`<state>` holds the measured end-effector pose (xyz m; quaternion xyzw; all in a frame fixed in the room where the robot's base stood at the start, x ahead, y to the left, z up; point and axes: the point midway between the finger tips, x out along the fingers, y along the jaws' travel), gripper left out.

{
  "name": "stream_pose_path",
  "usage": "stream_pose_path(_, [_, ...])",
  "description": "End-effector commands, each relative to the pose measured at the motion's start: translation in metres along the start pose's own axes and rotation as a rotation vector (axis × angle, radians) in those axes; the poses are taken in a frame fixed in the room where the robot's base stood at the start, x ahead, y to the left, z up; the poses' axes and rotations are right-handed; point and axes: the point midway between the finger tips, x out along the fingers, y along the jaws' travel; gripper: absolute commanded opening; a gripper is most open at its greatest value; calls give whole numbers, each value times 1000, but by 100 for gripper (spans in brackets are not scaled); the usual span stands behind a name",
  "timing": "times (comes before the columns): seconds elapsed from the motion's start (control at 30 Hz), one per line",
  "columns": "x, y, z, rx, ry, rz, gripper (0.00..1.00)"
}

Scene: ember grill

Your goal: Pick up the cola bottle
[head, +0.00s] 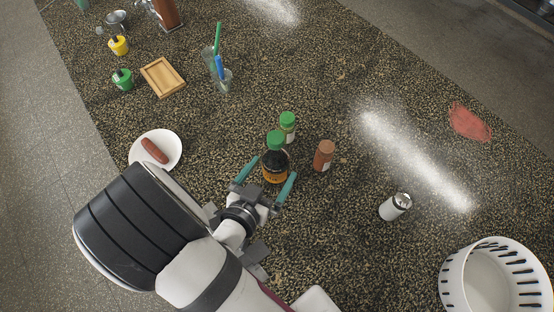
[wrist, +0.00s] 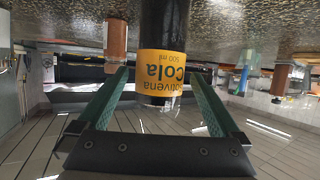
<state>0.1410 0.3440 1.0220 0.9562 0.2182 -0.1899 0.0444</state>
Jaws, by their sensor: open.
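The cola bottle (head: 276,168) is dark with an orange-yellow label and stands upright on the speckled counter. My gripper (head: 271,172) is open, with one teal finger on each side of the bottle's lower part. In the wrist view, which looks upside down, the label of the cola bottle (wrist: 161,72) reads "Cola" and sits between the open fingers of my gripper (wrist: 158,76). A gap shows beside each finger, so the jaws do not grip it.
A green-capped shaker (head: 288,128) stands close behind the bottle, and a brown-orange shaker (head: 323,156) stands to its right. A white plate (head: 174,138) with a sausage (head: 154,151) lies left. A white shaker (head: 395,207) and white basket (head: 451,276) are at right.

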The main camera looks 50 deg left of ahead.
Motion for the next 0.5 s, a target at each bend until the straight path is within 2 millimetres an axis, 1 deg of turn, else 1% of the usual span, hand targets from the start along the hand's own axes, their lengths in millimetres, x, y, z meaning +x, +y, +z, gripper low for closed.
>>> stream_pose_path(0.03, [11, 2, 2, -1, 0, 6, 100])
stream_pose_path(0.13, [26, 1, 1, 1, 0, 3, 100])
stream_pose_path(0.2, [31, 1, 1, 1, 0, 2, 100])
stream_pose_path(0.37, [31, 0, 1, 1, 0, 0, 100])
stream_pose_path(0.4, [31, 0, 1, 1, 0, 0, 98])
stream_pose_path(0.47, [31, 0, 1, 1, 0, 0, 87])
stream_pose_path(0.5, [31, 0, 1, 1, 0, 0, 80])
